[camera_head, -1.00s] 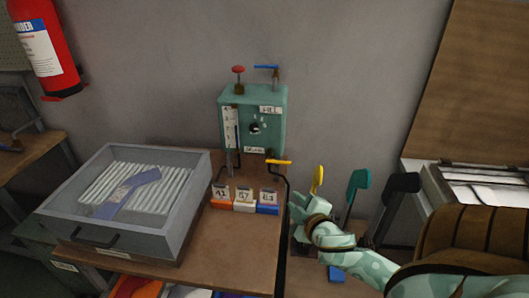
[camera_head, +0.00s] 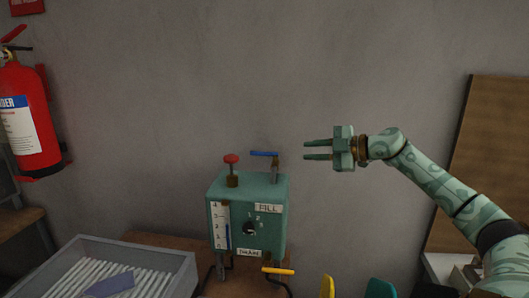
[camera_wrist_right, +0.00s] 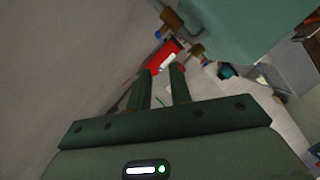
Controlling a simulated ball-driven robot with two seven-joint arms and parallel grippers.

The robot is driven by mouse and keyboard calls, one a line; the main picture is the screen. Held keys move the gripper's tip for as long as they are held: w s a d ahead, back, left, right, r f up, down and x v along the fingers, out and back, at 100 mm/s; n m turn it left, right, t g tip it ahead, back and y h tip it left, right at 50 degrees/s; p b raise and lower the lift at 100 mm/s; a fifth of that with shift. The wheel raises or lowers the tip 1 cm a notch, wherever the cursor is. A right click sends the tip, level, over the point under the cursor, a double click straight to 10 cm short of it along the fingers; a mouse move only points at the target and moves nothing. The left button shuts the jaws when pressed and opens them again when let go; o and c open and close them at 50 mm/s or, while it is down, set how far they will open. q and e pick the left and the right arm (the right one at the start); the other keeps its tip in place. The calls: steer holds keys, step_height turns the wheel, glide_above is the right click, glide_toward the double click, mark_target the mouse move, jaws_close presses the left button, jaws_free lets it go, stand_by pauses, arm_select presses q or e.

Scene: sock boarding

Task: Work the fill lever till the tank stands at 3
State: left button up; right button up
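The green tank box (camera_head: 248,215) stands on the brown table, with a FILL label at its upper front. The blue fill lever (camera_head: 264,153) sits on a post on top, its handle pointing left. A white gauge (camera_head: 221,227) on the box's left front shows a blue column to about half height; its numbers are too small to read. My right gripper (camera_head: 305,149) is open and empty, in the air right of the lever and at about its height. Its fingers (camera_wrist_right: 163,75) also show apart in the right wrist view, with the tank (camera_wrist_right: 230,25) beyond. My left gripper is not in view.
A red knob (camera_head: 231,160) stands on the tank's left top. A yellow drain lever (camera_head: 279,271) sticks out low at the front right. A grey tray (camera_head: 165,257) lies left of the tank. A fire extinguisher (camera_head: 28,125) hangs at the far left. The wall above is clear.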

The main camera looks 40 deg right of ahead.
steer(key=b, duration=0.4)
glide_toward(264, 153)
steer(key=shift+b+x, duration=0.7)
steer(key=shift+x, duration=1.3)
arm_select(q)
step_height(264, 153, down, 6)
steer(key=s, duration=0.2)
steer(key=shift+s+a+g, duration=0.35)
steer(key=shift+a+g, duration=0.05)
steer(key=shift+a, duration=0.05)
arm_select(e)
steer(key=shift+x, duration=3.15)
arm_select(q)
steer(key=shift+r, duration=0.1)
arm_select(e)
jaws_close()
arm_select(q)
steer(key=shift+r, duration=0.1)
